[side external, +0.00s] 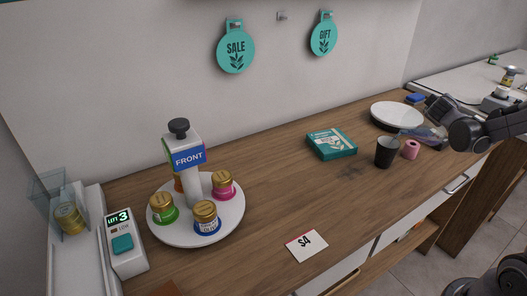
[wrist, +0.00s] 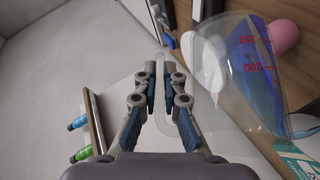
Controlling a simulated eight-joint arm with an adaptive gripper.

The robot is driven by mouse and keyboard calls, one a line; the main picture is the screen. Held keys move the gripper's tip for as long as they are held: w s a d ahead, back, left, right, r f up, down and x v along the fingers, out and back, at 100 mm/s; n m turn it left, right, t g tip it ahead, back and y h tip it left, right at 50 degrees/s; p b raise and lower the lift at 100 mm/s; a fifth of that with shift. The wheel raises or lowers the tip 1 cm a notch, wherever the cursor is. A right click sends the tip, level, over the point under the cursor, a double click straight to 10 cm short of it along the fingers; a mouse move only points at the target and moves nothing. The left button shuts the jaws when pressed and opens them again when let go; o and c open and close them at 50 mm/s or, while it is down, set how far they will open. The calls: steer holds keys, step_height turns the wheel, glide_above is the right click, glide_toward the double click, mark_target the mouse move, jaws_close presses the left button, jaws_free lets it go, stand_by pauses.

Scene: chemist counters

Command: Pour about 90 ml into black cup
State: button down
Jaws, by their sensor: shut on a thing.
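The black cup (side external: 385,153) stands upright on the wooden counter, right of the middle in the side view. My gripper (side external: 440,112) is to the right of the cup, above the counter. In the wrist view my gripper (wrist: 166,82) is shut on the handle of a clear measuring jug (wrist: 222,40). The jug has red marks and blue liquid (wrist: 262,85) inside. In the side view the jug (side external: 426,133) is small and partly hidden by my gripper; its exact tilt is hard to tell. Its mouth is apart from the cup.
A pink roll (side external: 411,149) stands close to the right of the cup. A white round plate (side external: 397,115) is behind, and a teal box (side external: 331,143) lies left of the cup. A turntable (side external: 230,226) with several jars is far left. The counter's middle is clear.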

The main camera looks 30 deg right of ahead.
steer(key=shift+s+d+f+m+y, duration=0.15)
steer(key=shift+d+f+m+y, duration=0.25)
steer(key=shift+f, duration=0.3)
steer(key=shift+s+d+f+m+t+y+p, duration=0.2)
steer(key=shift+d+m+y, duration=0.1)
steer(key=shift+y, duration=0.2)
steer(key=shift+s+d+f+m+t+y+p, duration=0.1)
steer(key=shift+s+d+m+y, duration=0.15)
steer(key=shift+y, duration=0.25)
steer(key=shift+w, duration=0.1)
steer(key=shift+d, duration=0.15)
stand_by(1.0)
